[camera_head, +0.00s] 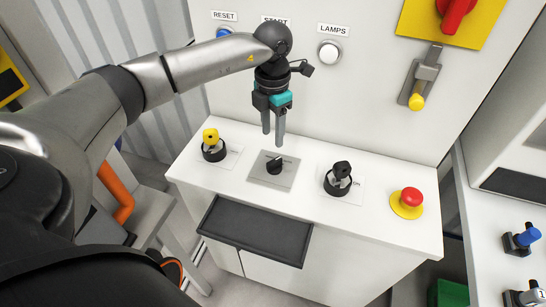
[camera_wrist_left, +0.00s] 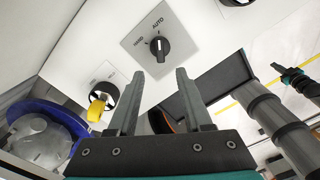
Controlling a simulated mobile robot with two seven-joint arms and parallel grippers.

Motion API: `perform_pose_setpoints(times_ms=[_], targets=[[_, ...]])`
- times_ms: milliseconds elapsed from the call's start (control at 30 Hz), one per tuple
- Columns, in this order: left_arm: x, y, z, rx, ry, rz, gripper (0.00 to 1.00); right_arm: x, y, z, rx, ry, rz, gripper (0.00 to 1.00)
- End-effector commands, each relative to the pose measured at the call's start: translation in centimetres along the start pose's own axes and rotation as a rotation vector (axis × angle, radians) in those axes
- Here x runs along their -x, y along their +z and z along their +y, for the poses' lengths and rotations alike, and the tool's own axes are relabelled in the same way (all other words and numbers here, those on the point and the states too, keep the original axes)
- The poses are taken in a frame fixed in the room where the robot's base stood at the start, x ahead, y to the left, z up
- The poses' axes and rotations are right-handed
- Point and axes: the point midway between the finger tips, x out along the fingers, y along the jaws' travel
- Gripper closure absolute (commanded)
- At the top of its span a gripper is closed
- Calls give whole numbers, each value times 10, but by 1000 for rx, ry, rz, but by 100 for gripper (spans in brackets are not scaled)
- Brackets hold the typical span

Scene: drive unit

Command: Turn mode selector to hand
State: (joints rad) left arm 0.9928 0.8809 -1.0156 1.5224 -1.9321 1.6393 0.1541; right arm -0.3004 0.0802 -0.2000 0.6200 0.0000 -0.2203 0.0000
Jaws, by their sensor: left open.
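The mode selector is a black knob (camera_head: 275,165) on a square grey plate (camera_head: 258,179) in the middle of the white console top. In the left wrist view the knob (camera_wrist_left: 160,46) stands between and ahead of my fingers, its plate lettered HAND and AUTO. Its white mark seems to point towards AUTO. My left gripper (camera_head: 273,138) points down above the knob, open and empty, apart from it. Its two fingers also show in the wrist view (camera_wrist_left: 159,75). My right gripper (camera_wrist_left: 285,75) shows small at the right of the wrist view; its jaws are unclear.
On the console, a yellow-handled switch (camera_head: 212,145) stands left of the selector, a black key-like switch (camera_head: 339,178) and a red emergency button (camera_head: 410,199) to its right. The upright panel behind carries a lamps button (camera_head: 329,52) and a yellow-tipped lever (camera_head: 417,100). A dark tray (camera_head: 255,232) juts out in front.

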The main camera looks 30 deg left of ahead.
Motion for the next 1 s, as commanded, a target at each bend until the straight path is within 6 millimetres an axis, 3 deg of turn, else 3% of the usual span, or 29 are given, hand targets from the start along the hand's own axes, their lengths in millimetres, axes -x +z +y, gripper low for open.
perform_pose_setpoints(times_ms=[200, 433, 600, 900, 1000], targets=[[-49, 0, -1, 0, -2, 3, 50, 2, 0, 0, 0, 0, -1, 100], [-86, 0, -2, -1, -3, 1, 50, 1, 0, 0, 0, 0, -1, 100], [-98, 1, -1, -1, -1, -1, 50, 1, 0, 0, 0, 0, -1, 100], [-100, 1, -1, -1, -1, -2, 50, 1, 0, 0, 0, 0, 0, 100], [-100, 1, -1, -1, -2, -2, 61, 1, 0, 0, 0, 0, 0, 100]])
